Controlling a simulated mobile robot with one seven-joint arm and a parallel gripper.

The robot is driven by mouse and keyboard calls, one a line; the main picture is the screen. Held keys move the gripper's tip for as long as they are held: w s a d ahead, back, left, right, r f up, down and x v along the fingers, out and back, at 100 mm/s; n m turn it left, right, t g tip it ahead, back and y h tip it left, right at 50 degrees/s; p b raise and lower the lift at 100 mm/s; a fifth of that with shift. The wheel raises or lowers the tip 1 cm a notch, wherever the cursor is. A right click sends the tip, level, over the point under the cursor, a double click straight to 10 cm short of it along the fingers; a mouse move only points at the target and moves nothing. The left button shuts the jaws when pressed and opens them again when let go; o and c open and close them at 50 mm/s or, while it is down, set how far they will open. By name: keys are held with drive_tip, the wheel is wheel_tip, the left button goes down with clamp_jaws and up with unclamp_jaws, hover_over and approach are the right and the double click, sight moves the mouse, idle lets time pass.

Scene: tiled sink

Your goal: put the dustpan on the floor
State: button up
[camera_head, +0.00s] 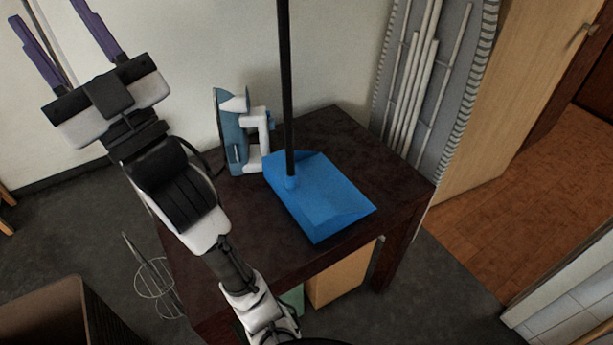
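The dustpan (324,197) is blue with a long black upright handle (286,85). Its pan rests on the dark table (245,205), and the handle runs up out of the top of the picture. My gripper (62,12) is at the upper left, with two purple fingers spread wide apart. It is open with nothing visible between the fingers, and well left of the dustpan. The fingertips are partly cut off by the top edge. The grey floor (440,290) shows around the table.
A blue and white iron (238,130) stands upright on the table, just left of the dustpan. An ironing board (425,85) leans at the back right beside a wooden door (530,85). A box (340,275) sits under the table. A brown bin (50,315) and wire rack (155,278) are at lower left.

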drive_tip(key=w+d+f+m+t+h, duration=0.2)
drive_tip(key=w+d+f+h, duration=0.1)
drive_tip(key=w+d+h, duration=0.15)
drive_tip(key=w+d+f+m+t+h, duration=0.1)
drive_tip(key=w+d+f+m+h, duration=0.2)
drive_tip(key=w, duration=0.3)
drive_tip(key=m+g+h+b, duration=0.1)
drive_tip(key=m+g+h, duration=0.15)
drive_tip(key=h, duration=0.45)
approach(289, 90)
drive_tip(key=shift+g, duration=0.35)
drive_tip(key=w+a, duration=0.1)
drive_tip(key=w+a+r+p, duration=0.1)
drive_tip(key=w, duration=0.1)
drive_tip(key=w+a, duration=0.1)
drive_tip(key=shift+w+a+r, duration=0.1)
drive_tip(key=shift+w+r, duration=0.15)
drive_tip(key=shift+r, duration=0.1)
drive_tip(key=shift+f+p+x, duration=0.2)
drive_tip(key=shift+p+x, duration=0.25)
drive_tip(key=shift+x, duration=0.45)
drive_tip(key=shift+f+p+x, duration=0.2)
drive_tip(key=shift+p+x, duration=0.25)
drive_tip(key=shift+x, duration=0.5)
drive_tip(key=shift+f+p+x, duration=0.2)
drive_tip(key=shift+p+x, duration=0.25)
drive_tip(key=shift+x, duration=0.45)
clamp_jaws()
